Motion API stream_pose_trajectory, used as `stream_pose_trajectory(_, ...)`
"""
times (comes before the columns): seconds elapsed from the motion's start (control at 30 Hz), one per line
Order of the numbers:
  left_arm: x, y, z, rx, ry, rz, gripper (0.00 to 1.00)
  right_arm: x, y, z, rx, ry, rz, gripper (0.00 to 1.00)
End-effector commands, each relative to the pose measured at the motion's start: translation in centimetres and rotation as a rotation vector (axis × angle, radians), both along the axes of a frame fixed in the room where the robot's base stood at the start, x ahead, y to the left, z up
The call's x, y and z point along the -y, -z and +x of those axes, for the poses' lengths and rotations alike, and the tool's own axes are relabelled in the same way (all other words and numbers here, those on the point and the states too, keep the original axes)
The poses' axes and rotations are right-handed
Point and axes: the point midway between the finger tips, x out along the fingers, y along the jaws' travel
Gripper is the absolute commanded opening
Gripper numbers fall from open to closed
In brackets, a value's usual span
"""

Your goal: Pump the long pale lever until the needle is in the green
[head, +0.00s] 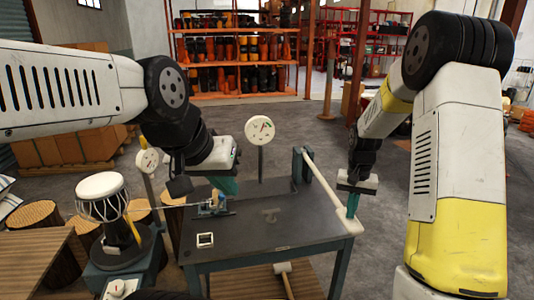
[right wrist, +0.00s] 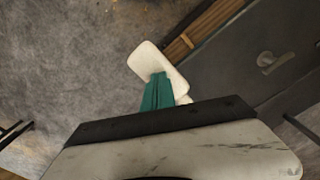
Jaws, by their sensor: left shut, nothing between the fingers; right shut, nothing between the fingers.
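The long pale lever (head: 324,184) slopes from a teal post (head: 298,168) at the table's back right down to a broad pale end at the front right edge. My right gripper (head: 352,205) is shut and empty, right over that end. In the right wrist view its teal fingers (right wrist: 157,92) overlap the lever's pale end pad (right wrist: 148,58); I cannot tell if they touch. A round white dial (head: 260,130) with red and green marks stands behind the table; a second dial (head: 147,161) is at left. Their needles are too small to read. My left gripper (head: 226,188) is shut and empty above the table.
The dark table (head: 275,232) carries a small metal fixture (head: 213,208) below my left gripper and a small white square frame (head: 205,240). A mallet (head: 283,268) shows below the table's front edge.

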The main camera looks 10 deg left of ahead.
Motion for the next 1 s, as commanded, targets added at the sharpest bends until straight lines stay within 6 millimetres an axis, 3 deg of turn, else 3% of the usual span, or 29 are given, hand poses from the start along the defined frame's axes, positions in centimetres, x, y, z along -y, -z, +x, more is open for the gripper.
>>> stream_pose_trajectory(0.6, 0.0, 0.0, 0.0, 0.000, 0.000, 0.000, 0.00, 0.0, 7.6, 0.4, 0.000, 0.001, -0.002, 0.00)
stream_pose_trajectory(0.77, 0.0, 0.0, 0.0, 0.000, 0.000, 0.000, 0.00, 0.0, 6.5, 0.4, 0.004, 0.002, -0.002, 0.00)
stream_pose_trajectory(1.0, 0.0, 0.0, 0.0, 0.000, 0.000, 0.000, 0.00, 0.1, 1.6, 0.2, 0.007, 0.002, 0.000, 0.00)
